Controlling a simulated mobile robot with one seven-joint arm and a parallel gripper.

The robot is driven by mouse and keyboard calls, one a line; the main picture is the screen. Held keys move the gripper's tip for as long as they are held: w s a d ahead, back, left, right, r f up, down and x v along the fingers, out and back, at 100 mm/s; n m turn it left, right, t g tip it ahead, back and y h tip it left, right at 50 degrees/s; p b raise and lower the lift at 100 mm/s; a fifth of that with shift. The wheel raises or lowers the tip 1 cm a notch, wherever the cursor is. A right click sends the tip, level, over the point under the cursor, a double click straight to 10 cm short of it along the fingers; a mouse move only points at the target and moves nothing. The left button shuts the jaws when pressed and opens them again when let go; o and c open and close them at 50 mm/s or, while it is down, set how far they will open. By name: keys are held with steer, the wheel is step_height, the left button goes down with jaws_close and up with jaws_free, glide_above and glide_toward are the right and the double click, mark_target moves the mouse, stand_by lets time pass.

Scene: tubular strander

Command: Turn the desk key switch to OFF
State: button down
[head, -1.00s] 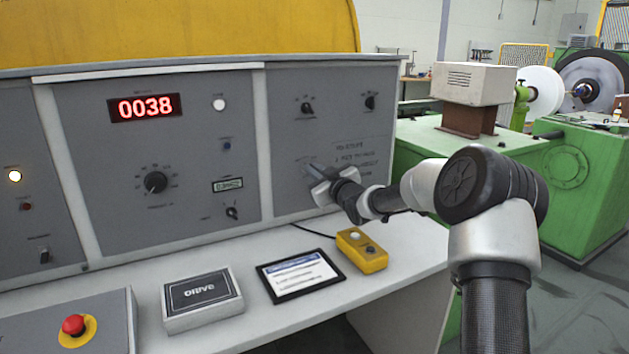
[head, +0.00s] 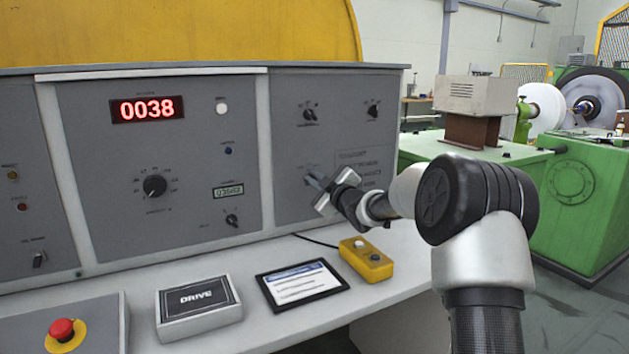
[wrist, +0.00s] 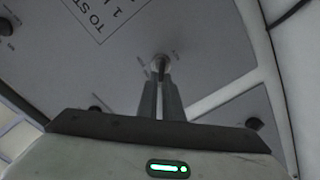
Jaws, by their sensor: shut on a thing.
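The key switch (wrist: 160,61) is a small round metal fitting on the grey panel, seen in the wrist view at the tips of my fingers. My gripper (wrist: 161,88) is shut on its key, with the two fingers close together and pointing at the panel. In the head view my gripper (head: 316,183) reaches the lower part of the right-hand panel, left of a printed notice. The fingers hide most of the key, and I cannot read its position from the small marks around it.
On the desk below lie a yellow button box (head: 367,262), a tablet (head: 300,284), a DRIVE box (head: 199,298) and a red stop button (head: 62,330). Other knobs (head: 310,114) sit above my gripper. Green machinery (head: 580,195) stands at right.

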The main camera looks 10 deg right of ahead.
steer(key=c, duration=1.9)
jaws_free()
steer(key=p+v, duration=0.2)
steer(key=v, duration=1.5)
steer(key=shift+s+d, duration=0.1)
steer(key=shift+s, duration=0.1)
